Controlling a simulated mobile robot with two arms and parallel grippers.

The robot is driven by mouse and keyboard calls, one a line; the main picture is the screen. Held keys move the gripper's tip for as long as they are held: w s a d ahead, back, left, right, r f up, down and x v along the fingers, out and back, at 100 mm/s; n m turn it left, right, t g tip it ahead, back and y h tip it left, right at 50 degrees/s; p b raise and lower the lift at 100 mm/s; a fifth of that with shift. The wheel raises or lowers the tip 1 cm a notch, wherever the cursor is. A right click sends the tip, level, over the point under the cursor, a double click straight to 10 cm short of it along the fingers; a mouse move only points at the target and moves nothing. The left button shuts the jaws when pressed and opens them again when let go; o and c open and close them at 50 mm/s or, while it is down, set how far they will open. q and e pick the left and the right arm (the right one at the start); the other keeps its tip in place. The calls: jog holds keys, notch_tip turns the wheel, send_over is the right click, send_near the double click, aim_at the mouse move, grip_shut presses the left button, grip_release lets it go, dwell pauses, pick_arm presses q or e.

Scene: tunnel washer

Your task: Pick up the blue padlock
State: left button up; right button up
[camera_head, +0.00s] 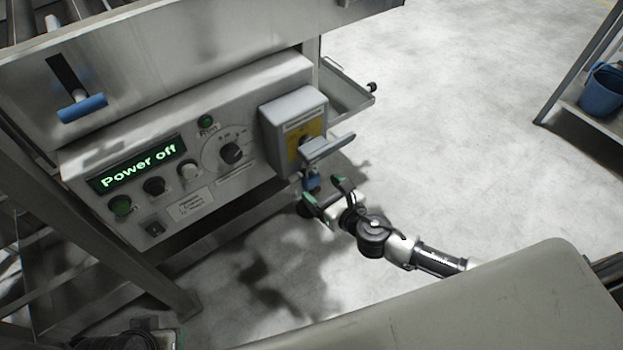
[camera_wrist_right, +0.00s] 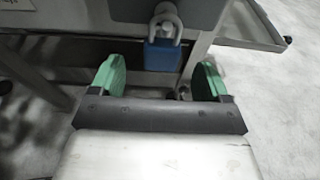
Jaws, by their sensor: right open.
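The blue padlock (camera_head: 313,181) hangs by its shackle below the grey switch box (camera_head: 291,115) with a yellow plate and a grey lever. In the right wrist view the blue padlock (camera_wrist_right: 162,55) hangs upright, its light shackle passing through a dark grey part above. My right gripper (camera_head: 324,191) is open, with green finger pads, just below and in front of the padlock. In the right wrist view the padlock lies ahead of the gap between the fingers (camera_wrist_right: 160,80), clear of both. What looks like part of my left gripper (camera_head: 140,334) shows at the bottom edge, mostly cut off.
The control panel (camera_head: 180,160) carries a "Power off" display (camera_head: 138,169), knobs and buttons. A blue-handled lever (camera_head: 82,107) is above it. A metal tray (camera_head: 345,92) juts out behind the switch box. A blue bucket (camera_head: 600,92) stands on a shelf at right. Open floor lies between.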

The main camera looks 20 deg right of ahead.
aim_at(314, 181)
jog(key=x, duration=0.4)
jog(key=shift+w, duration=0.2)
jog(key=shift+r, duration=0.1)
jog(key=shift+c, duration=0.4)
jog(key=c, duration=1)
